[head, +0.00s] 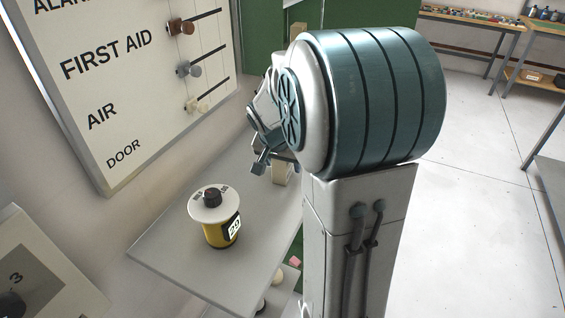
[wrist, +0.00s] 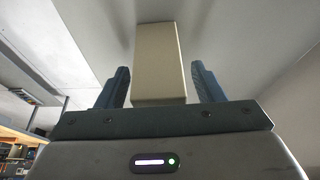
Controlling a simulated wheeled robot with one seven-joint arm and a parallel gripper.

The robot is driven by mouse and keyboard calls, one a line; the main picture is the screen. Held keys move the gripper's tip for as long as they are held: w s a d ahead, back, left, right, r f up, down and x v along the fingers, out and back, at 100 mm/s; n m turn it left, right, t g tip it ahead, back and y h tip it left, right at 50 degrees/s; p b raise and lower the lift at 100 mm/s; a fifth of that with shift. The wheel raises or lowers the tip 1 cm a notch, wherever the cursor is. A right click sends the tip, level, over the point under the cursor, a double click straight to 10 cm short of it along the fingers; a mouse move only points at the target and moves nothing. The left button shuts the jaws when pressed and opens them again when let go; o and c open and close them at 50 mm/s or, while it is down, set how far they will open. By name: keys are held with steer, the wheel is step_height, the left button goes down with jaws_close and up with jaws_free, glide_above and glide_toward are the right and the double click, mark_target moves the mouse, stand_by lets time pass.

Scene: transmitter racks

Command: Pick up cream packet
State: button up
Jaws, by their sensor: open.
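The cream packet (wrist: 158,62) is a pale, box-shaped block. In the wrist view it stands between the two blue-grey fingers of my gripper (wrist: 160,88), with a visible gap on each side. In the head view the packet (head: 284,173) shows only in part on the grey shelf, beside my gripper (head: 268,162). My gripper is open around the packet. My arm hides the packet's right side and part of the shelf behind it in the head view.
A yellow canister with a white top and dark knob (head: 214,215) stands on the shelf (head: 165,250), left of the packet. A labelled slider panel (head: 125,150) is on the wall behind. Workbenches (head: 470,22) stand far right, with open floor between.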

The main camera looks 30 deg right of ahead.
steer(key=shift+f, duration=0.2)
steer(key=c, duration=1.1)
steer(key=shift+r, duration=0.2)
